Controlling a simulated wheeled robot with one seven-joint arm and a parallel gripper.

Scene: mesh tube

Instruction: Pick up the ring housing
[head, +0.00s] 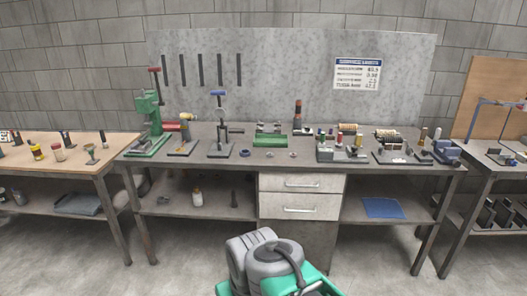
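Several small parts lie near the front edge of the middle workbench (220,164). One is a low blue ring-like piece (245,153), and to its right are a small grey round piece (270,154) and another small piece (292,154). They are too small to tell which is the ring housing. My arm shows folded at the bottom centre, in grey and teal, well short of the bench. No gripper fingers are visible.
A green press (148,120) and a blue-handled tool (219,130) stand left on the bench. A green fixture (270,136) is behind the small parts. Racks of spools (342,146) are on the right. Side tables flank the bench; open floor lies before it.

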